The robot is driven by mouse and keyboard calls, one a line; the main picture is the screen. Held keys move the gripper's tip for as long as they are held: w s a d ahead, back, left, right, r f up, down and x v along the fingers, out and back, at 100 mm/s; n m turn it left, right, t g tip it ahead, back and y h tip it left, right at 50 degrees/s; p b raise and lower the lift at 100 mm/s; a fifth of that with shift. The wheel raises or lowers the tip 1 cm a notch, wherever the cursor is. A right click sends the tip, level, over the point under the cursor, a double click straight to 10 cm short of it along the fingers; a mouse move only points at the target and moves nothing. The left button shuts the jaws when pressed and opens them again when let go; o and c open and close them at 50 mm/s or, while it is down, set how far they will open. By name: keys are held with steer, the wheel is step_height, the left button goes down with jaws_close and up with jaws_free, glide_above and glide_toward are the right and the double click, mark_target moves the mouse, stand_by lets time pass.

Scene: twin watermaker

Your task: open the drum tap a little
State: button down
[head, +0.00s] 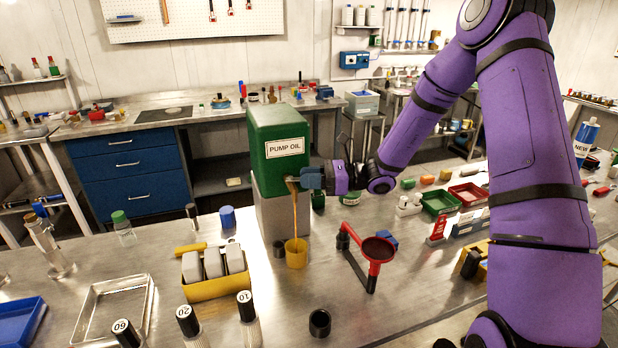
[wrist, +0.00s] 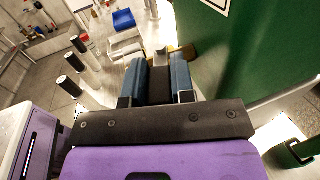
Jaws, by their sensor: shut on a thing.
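The green drum (head: 277,130), labelled PUMP OIL, stands on a grey metal block (head: 281,215) on the bench. Its brass tap (head: 291,183) is low on the front; a brassy part of it shows in the wrist view (wrist: 186,52). My gripper (head: 308,179) is at the tap from the right. In the wrist view, its blue fingers (wrist: 160,78) are shut on a dark piece between them, which looks like the tap handle. An amber strand, apparently oil, runs from the tap down to a yellow cup (head: 296,256). The handle's exact angle is hidden by the fingers.
A red funnel on a stand (head: 376,252) is right of the cup. A yellow rack with white bottles (head: 215,287) and a steel tray (head: 115,305) are at left. A small black cup (head: 319,323) stands at the front. Red (head: 467,194) and green trays are farther right.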

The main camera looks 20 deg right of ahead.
steer(key=c, duration=1)
jaws_free()
steer(key=shift+o, duration=0.2)
steer(key=shift+d, duration=0.1)
steer(key=v, duration=1)
steer(key=shift+s+d, duration=0.15)
steer(key=shift+d, duration=0.15)
